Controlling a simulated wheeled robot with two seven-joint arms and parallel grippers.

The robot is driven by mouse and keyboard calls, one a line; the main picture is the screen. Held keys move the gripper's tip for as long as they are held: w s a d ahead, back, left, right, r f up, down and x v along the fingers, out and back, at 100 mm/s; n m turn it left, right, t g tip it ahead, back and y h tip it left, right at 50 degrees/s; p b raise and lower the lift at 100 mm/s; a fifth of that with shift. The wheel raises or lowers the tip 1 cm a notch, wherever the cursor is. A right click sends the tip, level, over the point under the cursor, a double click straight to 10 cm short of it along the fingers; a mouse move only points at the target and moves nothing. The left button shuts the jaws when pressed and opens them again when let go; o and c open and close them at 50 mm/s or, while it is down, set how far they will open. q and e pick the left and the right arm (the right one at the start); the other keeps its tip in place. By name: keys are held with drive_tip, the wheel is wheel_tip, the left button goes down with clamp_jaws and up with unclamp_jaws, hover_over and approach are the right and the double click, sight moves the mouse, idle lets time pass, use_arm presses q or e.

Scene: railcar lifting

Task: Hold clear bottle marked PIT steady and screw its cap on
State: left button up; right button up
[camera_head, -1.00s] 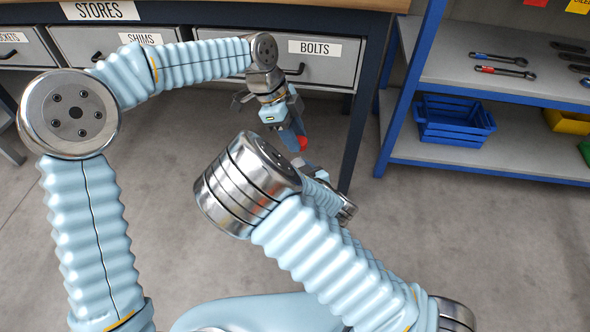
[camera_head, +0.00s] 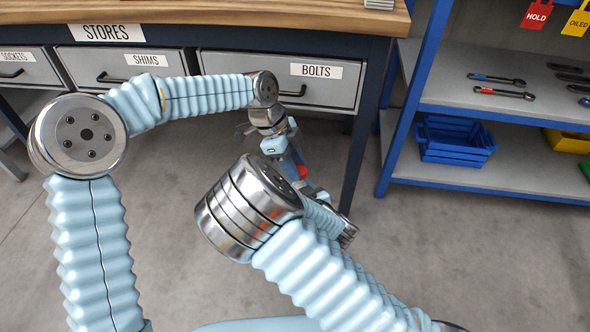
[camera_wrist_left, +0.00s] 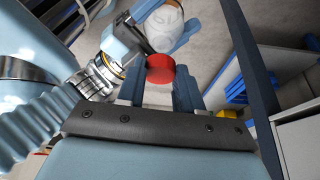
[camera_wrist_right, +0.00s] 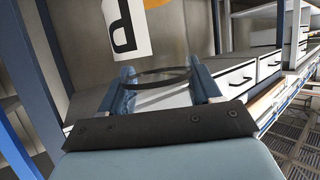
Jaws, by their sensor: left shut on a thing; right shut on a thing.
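A red cap (camera_wrist_left: 160,70) is in my left gripper (camera_wrist_left: 158,82), which is shut on it. The cap shows as a small red spot in the head view (camera_head: 302,171), below my left gripper (camera_head: 291,158). A pale, clear-looking bottle (camera_wrist_left: 166,25) is just beyond the cap in the left wrist view, between the fingers of my right gripper. In the right wrist view, my right gripper (camera_wrist_right: 165,84) is shut around the see-through bottle, whose dark round rim (camera_wrist_right: 152,78) shows. I cannot tell whether cap and bottle touch. No PIT marking is readable.
A workbench (camera_head: 230,17) with labelled drawers stands behind my left arm. A blue-framed shelf (camera_head: 470,188) at right carries wrenches and a blue crate (camera_head: 455,142). My right forearm covers much of the gripper area in the head view. Open floor lies at lower right.

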use_arm(q)
drive_tip(key=shift+f, duration=0.9)
drive_tip(key=shift+a+f, duration=0.1)
drive_tip(key=shift+f, duration=0.85)
idle(0.5)
drive_tip(key=shift+r, duration=0.45)
drive_tip(key=shift+r, duration=0.45)
idle(0.3)
